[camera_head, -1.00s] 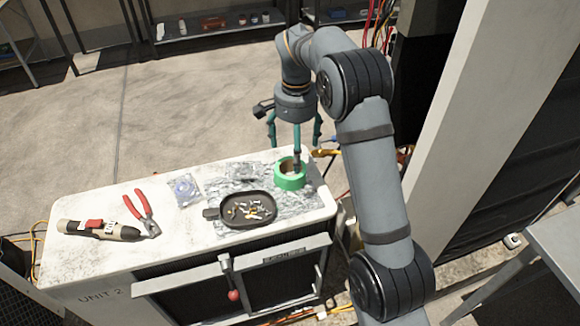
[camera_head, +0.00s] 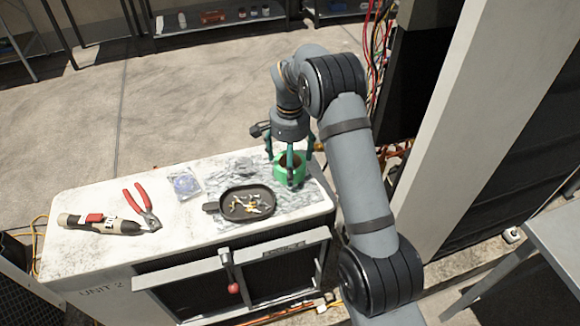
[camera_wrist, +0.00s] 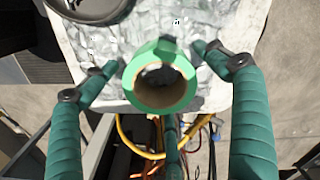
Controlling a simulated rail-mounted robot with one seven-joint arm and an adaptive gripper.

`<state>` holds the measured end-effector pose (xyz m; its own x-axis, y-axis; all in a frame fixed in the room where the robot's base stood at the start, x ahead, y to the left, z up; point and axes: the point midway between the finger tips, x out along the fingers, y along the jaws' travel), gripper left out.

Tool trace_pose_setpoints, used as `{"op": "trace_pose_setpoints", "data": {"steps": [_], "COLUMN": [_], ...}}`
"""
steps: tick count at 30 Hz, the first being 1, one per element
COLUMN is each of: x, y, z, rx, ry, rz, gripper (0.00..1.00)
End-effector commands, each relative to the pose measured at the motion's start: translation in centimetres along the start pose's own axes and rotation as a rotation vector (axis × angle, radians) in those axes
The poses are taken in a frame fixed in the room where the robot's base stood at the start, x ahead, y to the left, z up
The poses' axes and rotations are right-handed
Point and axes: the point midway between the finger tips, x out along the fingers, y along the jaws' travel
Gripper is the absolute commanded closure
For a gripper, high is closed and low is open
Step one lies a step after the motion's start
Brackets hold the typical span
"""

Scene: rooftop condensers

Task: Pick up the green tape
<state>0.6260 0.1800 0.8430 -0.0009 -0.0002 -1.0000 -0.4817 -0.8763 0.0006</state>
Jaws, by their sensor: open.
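The green tape (camera_head: 287,174) is a roll lying on foil at the right end of the white unit's top. In the wrist view the roll (camera_wrist: 163,97) shows its green rim and a tan core around a dark hole. My gripper (camera_head: 289,165) is lowered over the roll. In the wrist view my teal fingers (camera_wrist: 160,75) are spread apart, two on either side of the roll and another at its lower edge. I cannot tell whether any finger touches it.
A black pan (camera_head: 246,204) with small pieces sits close to the left of the roll. Red-handled pliers (camera_head: 143,205), a torch-like tool (camera_head: 98,224) and a clear bag (camera_head: 185,183) lie further left. A tall pale panel (camera_head: 450,120) stands to the right. Cables hang below the edge.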

Motion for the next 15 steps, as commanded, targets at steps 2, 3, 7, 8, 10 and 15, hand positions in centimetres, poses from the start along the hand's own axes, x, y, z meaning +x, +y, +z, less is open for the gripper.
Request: {"op": "trace_pose_setpoints", "data": {"steps": [2, 3, 7, 8, 10, 15], "x": [0.18, 0.19, 0.17, 0.17, 0.16, 0.15], "y": [0.02, 0.01, 0.02, 0.02, 0.02, 0.02], "z": [-0.01, -0.02, -0.02, -0.03, -0.03, -0.03], "rx": [0.001, 0.001, 0.001, 0.001, 0.001, 0.001], "ry": [0.0, 0.0, 0.0, 0.0, 0.0, 0.001], "rz": [0.0, -0.001, 0.0, 0.0, 0.0, 0.0], "gripper": [0.13, 0.13, 0.13, 0.15, 0.19, 0.29]}}
